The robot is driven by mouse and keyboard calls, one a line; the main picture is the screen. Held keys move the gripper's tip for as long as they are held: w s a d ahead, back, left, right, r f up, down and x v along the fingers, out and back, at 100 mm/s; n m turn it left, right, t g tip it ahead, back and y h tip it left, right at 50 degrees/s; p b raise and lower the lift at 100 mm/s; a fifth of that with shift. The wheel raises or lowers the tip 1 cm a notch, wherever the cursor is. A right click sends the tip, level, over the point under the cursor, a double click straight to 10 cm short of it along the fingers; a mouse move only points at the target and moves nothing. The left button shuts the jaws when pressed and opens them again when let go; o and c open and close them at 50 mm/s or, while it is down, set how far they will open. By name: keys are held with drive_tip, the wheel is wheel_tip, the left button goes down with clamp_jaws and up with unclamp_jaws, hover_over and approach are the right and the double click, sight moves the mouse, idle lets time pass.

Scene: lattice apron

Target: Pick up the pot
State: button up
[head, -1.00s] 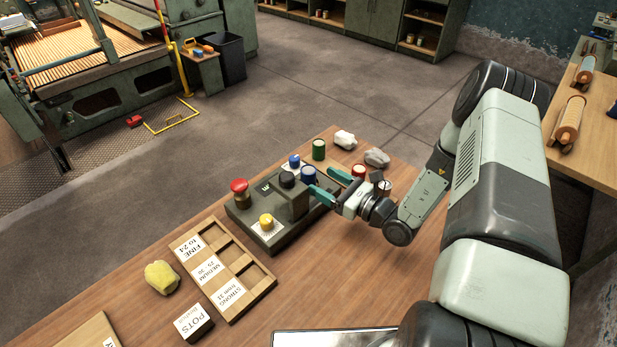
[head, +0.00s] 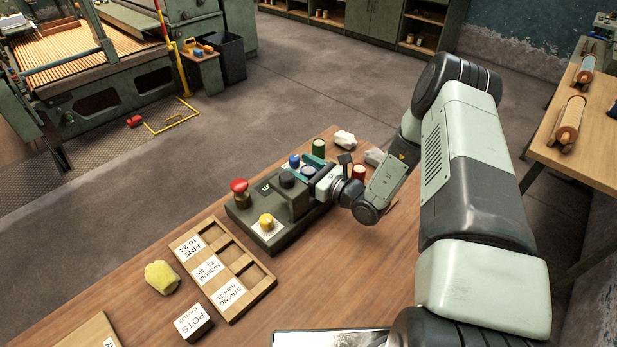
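Several small pots stand near the far end of the wooden table. A green pot (head: 319,148) and a red pot (head: 359,171) stand beyond my gripper. My gripper (head: 305,168) is over the box end, its teal fingers reaching left around the nearer blue pot. The far finger shows behind that pot, spread from the gripper's middle; the near finger is mostly hidden. The gripper looks open, and contact with the pot cannot be seen.
The control box (head: 262,238) carries a red mushroom button (head: 239,187), a yellow button (head: 266,221) and a black knob (head: 287,180) close to my fingers.

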drive_tip(key=c, duration=0.9)
wheel_tip(320, 180, up, 10)
drive_tip(key=shift+d+r, duration=0.15)
drive_tip(key=shift+c, duration=0.2)
wheel_tip(320, 180, up, 12)
hover_over(304, 166)
drive_tip(key=s+d, duration=0.2)
drive_tip(key=d, duration=0.5)
drive_tip(key=s+d+r+g, duration=0.1)
drive_tip(key=s+d+r, duration=0.3)
drive_tip(key=r, duration=0.3)
drive_tip(key=shift+s+r+n+y, duration=0.3)
drive_tip(key=shift+s+r+y, duration=0.1)
drive_tip(key=shift+s, duration=0.45)
